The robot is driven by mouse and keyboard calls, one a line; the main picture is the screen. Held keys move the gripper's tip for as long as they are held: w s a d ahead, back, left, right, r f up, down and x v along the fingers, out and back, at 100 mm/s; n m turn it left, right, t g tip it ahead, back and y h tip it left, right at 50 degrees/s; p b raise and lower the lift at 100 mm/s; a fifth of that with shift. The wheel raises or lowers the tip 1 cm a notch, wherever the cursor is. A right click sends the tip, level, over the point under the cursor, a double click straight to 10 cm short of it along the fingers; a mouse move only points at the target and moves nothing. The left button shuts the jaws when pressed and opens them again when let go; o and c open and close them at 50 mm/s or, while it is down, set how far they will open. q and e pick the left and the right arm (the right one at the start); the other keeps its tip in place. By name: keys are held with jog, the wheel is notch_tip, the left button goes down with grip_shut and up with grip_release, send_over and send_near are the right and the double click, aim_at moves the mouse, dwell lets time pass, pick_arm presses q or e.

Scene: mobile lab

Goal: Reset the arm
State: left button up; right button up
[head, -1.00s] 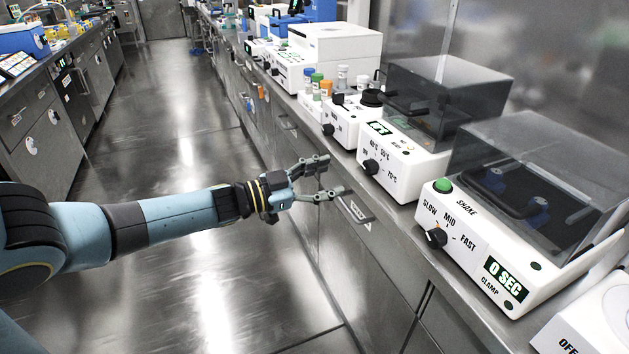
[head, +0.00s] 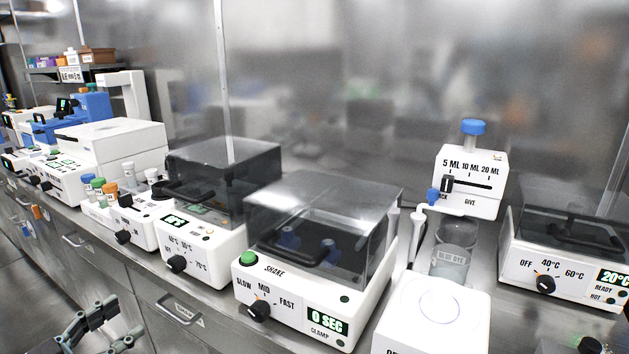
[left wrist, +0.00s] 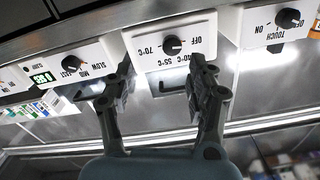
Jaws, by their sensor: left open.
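My left gripper (head: 100,328) shows at the lower left of the head view, in front of the drawer fronts and below the counter edge. Its two fingers are apart with nothing between them. In the left wrist view my left gripper (left wrist: 163,88) is also open and empty. The fingers there point toward the heater's front panel (left wrist: 172,45), which appears upside down; I cannot tell the exact gap. Most of my left arm is outside the head view. My right gripper is not in view.
A drawer handle (head: 180,312) sticks out below the counter edge.

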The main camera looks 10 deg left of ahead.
pick_arm(q)
jog(key=s+d+f+n+g+y+b, duration=0.1)
jog(key=s+d+f+n+g+y, duration=0.2)
jog(key=s+f, duration=0.9)
jog(key=s+d+f+n+g+y, duration=0.1)
jog(key=s+f+n+g+y, duration=0.3)
jog(key=s+f, duration=0.75)
jog(key=s+d+f+g, duration=0.2)
jog(key=s+f+g, duration=0.2)
jog(key=s+f, duration=0.3)
jog(key=s+d+f+g, duration=0.2)
jog(key=s+f+g, duration=0.2)
jog(key=s+f, duration=0.3)
jog(key=s, duration=0.5)
jog(key=shift+s+f+g, duration=0.2)
jog(key=shift+s+g, duration=0.2)
